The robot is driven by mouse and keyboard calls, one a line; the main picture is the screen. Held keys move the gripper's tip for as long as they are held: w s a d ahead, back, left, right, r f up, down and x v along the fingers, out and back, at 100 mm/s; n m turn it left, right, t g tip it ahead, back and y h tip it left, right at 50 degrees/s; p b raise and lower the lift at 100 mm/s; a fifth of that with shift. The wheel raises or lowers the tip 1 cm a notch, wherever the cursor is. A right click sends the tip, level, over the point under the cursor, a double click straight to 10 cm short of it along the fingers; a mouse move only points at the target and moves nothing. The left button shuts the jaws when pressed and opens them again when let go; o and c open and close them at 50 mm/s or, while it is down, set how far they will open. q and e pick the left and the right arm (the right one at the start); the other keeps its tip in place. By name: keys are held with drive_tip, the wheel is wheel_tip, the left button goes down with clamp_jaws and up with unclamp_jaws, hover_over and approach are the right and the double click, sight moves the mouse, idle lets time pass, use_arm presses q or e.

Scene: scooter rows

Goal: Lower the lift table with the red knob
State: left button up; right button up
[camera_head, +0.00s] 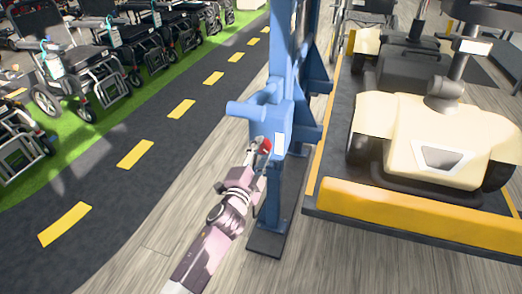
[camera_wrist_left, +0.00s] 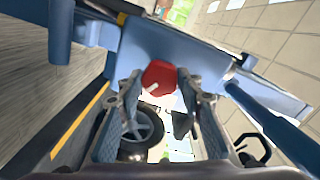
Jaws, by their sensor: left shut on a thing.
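The red knob (camera_head: 265,145) sits on the side of the blue post (camera_head: 280,110) of the lift. In the left wrist view the knob (camera_wrist_left: 159,77) is a round red cap against the blue frame (camera_wrist_left: 190,50). My left gripper (camera_head: 257,152) is at the knob, and in the wrist view its two fingers (camera_wrist_left: 158,88) are on either side of it, shut on it. The lift table (camera_head: 330,205) is a dark platform with a yellow front edge, right of the post. My right gripper is in neither view.
A cream scooter (camera_head: 440,140) stands on the lift platform. Several folded wheelchairs (camera_head: 85,75) line the green strip at the left. A dark lane (camera_head: 110,195) with yellow dashes runs beside them. Bare wooden floor (camera_head: 165,225) lies between lane and post.

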use_arm(q)
drive_tip(key=shift+f+m, duration=0.1)
drive_tip(key=shift+m, duration=0.4)
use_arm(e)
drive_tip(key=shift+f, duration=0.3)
use_arm(q)
drive_tip(key=o, duration=1.1)
drive_tip(key=v, duration=1.2)
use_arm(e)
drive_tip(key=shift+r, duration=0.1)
